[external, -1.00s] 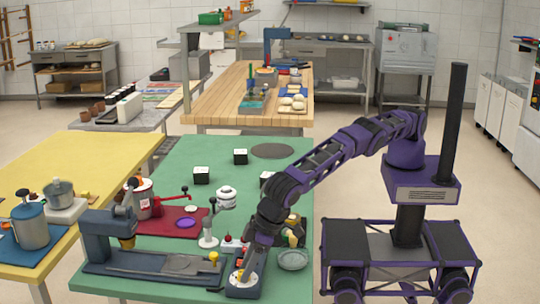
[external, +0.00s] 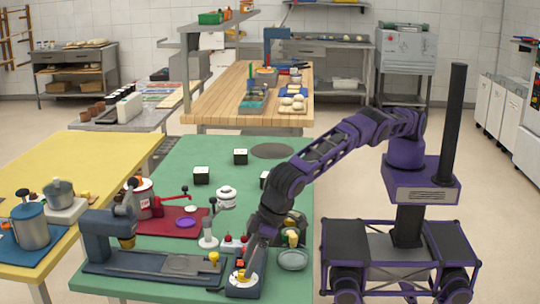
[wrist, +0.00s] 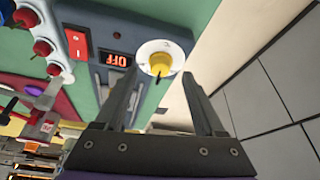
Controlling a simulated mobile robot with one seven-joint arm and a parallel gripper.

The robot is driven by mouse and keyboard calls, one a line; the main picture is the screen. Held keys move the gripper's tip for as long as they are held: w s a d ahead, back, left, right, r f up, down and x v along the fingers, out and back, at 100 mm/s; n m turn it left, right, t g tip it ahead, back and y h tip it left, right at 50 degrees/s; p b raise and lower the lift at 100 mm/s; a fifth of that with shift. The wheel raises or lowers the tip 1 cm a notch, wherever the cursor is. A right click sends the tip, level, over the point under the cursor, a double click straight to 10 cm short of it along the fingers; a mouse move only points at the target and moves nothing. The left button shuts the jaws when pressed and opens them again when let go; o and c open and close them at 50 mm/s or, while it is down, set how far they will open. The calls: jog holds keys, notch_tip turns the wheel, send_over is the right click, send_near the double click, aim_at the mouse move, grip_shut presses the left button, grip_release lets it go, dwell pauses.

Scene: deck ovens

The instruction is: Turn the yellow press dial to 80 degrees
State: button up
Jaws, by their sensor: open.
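The yellow dial (wrist: 161,64) sits on a round white plate with markings, on a dark blue-grey press housing (external: 243,292). A dark pointer mark shows at the dial's lower edge in the wrist view. My gripper (wrist: 160,80) is open, its two fingers apart with the dial seen between and just beyond their tips. I cannot tell whether either finger touches it. In the external view my gripper (external: 249,270) reaches down over the housing at the green table's front edge and partly hides the dial. A display (wrist: 119,61) beside the dial reads OFF, upside down.
A red switch (wrist: 78,44) and red-knobbed controls (wrist: 42,48) lie left of the dial in the wrist view. A blue press (external: 105,240) and a grey dish (external: 293,259) stand nearby.

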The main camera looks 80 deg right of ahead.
jog(key=v, duration=1.5)
jog(key=shift+s+f, duration=0.1)
jog(key=shift+f, duration=0.05)
jog(key=s+d+f+m+t+y+b, duration=0.1)
jog(key=s+f+m+t+b, duration=0.3)
jog(key=m, duration=1.4)
jog(key=s+d+f+m+t+y+b, duration=0.1)
jog(key=s+f+m+t, duration=0.45)
jog(key=m, duration=1.25)
jog(key=shift+g, duration=0.25)
jog(key=x, duration=0.5)
jog(key=f+x, duration=0.1)
jog(key=x, duration=1.1)
jog(key=shift+s+d+f+b, duration=0.1)
jog(key=shift+f+b, duration=0.1)
jog(key=shift+b, duration=0.2)
